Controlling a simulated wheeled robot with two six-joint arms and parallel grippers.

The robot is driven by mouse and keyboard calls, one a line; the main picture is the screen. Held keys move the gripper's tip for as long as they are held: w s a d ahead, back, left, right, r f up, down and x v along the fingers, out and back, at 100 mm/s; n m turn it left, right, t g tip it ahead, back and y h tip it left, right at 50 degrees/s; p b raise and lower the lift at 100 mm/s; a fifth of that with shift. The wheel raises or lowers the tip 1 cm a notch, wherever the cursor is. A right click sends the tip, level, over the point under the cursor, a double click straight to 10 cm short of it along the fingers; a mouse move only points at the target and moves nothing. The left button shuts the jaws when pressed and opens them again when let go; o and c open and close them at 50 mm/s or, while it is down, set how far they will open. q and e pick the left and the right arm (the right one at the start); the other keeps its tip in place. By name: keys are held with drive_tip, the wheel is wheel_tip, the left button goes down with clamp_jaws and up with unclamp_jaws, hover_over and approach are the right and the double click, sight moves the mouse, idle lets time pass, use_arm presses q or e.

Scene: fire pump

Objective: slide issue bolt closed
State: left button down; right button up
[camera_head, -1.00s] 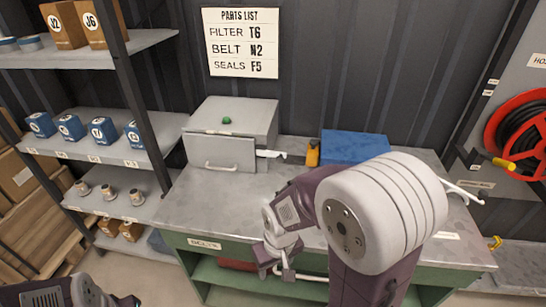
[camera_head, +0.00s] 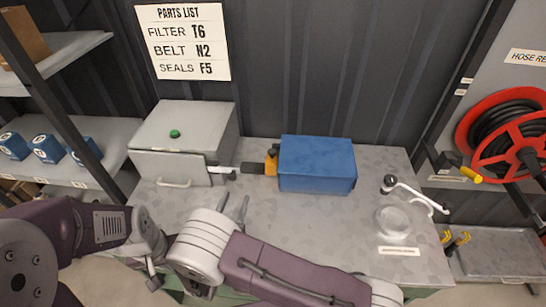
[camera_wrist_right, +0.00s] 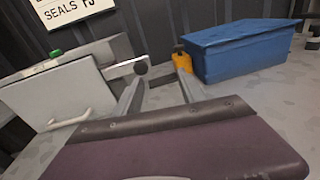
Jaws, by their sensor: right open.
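The issue bolt (camera_head: 224,169) is a pale bar at the right edge of the grey box's front panel (camera_head: 168,168). The panel has a pale handle (camera_head: 174,183) and sits against the box front. My right gripper (camera_head: 234,205) is open and empty, its fingers pointing toward the bolt from the front. In the right wrist view my right gripper (camera_wrist_right: 160,88) has its left fingertip just below the knob; I cannot tell whether they touch. My left arm is at lower left, its gripper state unclear.
A blue box (camera_head: 317,165) and an orange item (camera_head: 271,160) stand right of the bolt. A red hose reel (camera_head: 505,135) is at far right.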

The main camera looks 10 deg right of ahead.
sight(232, 178)
drive_tip(key=shift+n+t+y, duration=0.6)
drive_tip(key=shift+n, duration=0.1)
drive_tip(key=w, duration=0.2)
drive_tip(key=w+p, duration=0.1)
drive_tip(key=w, duration=0.1)
drive_tip(key=w+p, duration=0.1)
drive_tip(key=w, duration=0.2)
drive_tip(key=shift+w+a+r, duration=0.1)
drive_tip(key=shift+a+r, duration=0.15)
drive_tip(key=shift+w, duration=0.55)
drive_tip(key=shift+d, duration=0.1)
clamp_jaws()
